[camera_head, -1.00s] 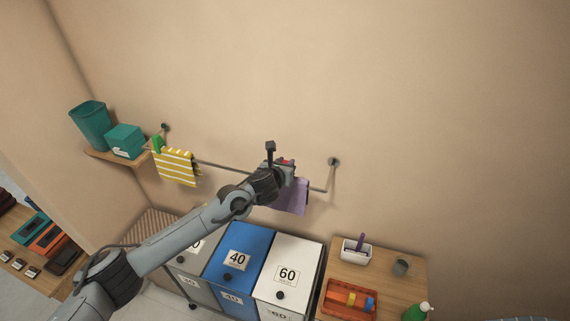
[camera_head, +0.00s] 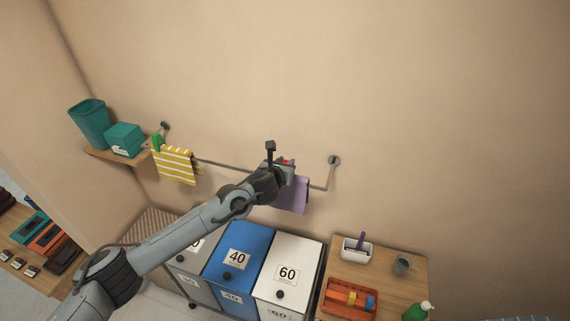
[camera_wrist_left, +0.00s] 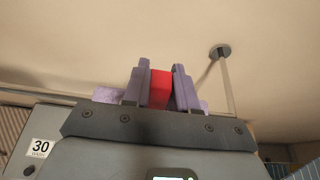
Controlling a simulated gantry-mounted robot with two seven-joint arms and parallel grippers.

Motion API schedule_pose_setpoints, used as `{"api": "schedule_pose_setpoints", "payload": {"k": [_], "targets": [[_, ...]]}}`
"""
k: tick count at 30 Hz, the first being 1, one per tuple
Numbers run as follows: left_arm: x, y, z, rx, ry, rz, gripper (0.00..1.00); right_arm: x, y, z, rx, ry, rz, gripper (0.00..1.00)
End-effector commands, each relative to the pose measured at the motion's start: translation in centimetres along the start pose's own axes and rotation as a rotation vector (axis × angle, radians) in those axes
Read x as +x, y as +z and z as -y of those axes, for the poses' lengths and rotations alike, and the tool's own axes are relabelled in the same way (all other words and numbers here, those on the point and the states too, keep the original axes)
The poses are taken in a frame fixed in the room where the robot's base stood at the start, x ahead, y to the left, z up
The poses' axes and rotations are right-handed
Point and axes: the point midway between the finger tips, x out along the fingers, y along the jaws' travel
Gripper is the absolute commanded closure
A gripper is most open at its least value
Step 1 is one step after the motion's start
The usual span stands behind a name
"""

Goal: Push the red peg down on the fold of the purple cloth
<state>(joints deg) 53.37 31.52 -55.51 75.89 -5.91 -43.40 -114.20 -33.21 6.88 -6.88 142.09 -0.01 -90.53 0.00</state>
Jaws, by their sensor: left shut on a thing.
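The purple cloth (camera_head: 295,197) hangs folded over the wall rail (camera_head: 225,167), near the rail's right end. My left gripper (camera_head: 286,168) is at the fold, over the cloth, and hides part of it. In the left wrist view the red peg (camera_wrist_left: 160,89) sits between the two fingers of my left gripper (camera_wrist_left: 160,84), which are shut on it. Strips of the purple cloth (camera_wrist_left: 105,95) show on both sides behind the fingers. I cannot tell how far the peg sits down on the fold. My right gripper is not in view.
A yellow striped cloth (camera_head: 176,166) with a green peg (camera_head: 157,143) hangs at the rail's left. Numbered bins (camera_head: 285,265) stand below. A wooden table (camera_head: 393,280) at the right holds an orange tray (camera_head: 349,300). The wall behind the rail is close.

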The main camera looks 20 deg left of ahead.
Motion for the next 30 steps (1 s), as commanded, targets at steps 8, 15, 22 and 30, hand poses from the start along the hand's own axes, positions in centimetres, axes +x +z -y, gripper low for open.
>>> {"api": "schedule_pose_setpoints", "payload": {"k": [8,15,22,30], "targets": [[0.15,-0.35,-0.01,0.000,0.000,0.000,1.00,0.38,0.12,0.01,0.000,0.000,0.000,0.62],[0.22,-0.51,-0.02,0.000,0.000,0.000,1.00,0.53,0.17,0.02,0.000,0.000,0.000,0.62],[0.21,-0.52,-0.02,0.000,0.000,0.000,0.47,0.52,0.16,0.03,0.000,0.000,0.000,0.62],[0.21,-0.53,-0.01,0.000,0.000,0.000,0.43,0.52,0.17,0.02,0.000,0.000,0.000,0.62]]}}
